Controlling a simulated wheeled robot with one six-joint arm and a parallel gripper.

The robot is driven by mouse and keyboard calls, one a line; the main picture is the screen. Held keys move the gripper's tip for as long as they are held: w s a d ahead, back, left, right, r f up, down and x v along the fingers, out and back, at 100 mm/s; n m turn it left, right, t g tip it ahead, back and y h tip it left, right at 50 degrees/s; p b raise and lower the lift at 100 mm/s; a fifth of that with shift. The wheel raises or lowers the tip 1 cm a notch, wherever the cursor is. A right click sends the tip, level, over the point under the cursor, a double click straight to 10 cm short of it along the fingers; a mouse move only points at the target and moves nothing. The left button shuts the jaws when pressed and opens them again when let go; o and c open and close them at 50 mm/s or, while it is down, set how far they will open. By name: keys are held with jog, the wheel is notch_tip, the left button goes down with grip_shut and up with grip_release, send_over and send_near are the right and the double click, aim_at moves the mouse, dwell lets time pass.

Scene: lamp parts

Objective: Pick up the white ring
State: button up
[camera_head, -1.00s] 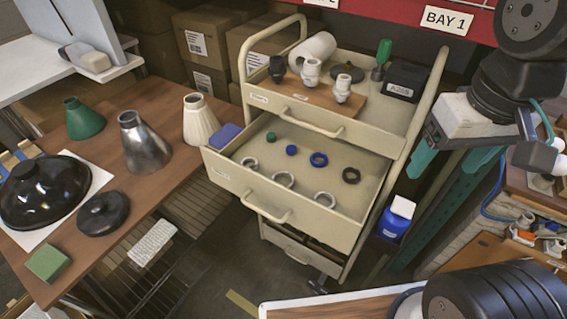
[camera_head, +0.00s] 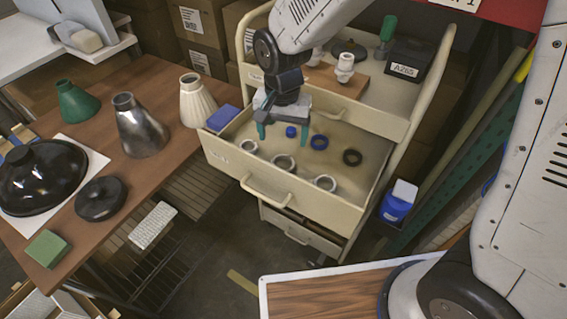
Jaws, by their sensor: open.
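Three off-white rings lie in the open cart drawer (camera_head: 237,170). One white ring (camera_head: 249,140) is at the left, a larger one (camera_head: 272,163) is in the middle, and another (camera_head: 316,182) is near the drawer front. My gripper (camera_head: 284,137) is over the left back part of the drawer, pointing down. Its teal fingers are apart with nothing seen held between them. The left finger is near the left white ring in the picture, and the middle ring shows just below the gripper. Height above the drawer floor is hard to judge.
A small blue cap (camera_head: 291,132), a blue ring (camera_head: 319,142) and a black ring (camera_head: 352,157) also lie in the drawer. The cart's top holds white fittings (camera_head: 345,67) and a black box (camera_head: 408,60). A lamp-part table (camera_head: 150,175) stands at the left.

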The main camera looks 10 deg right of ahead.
aim_at(283, 166)
jog(key=f, duration=0.5)
jog(key=s+f, duration=0.1)
jog(key=f, duration=0.2)
jog(key=c, duration=1.1)
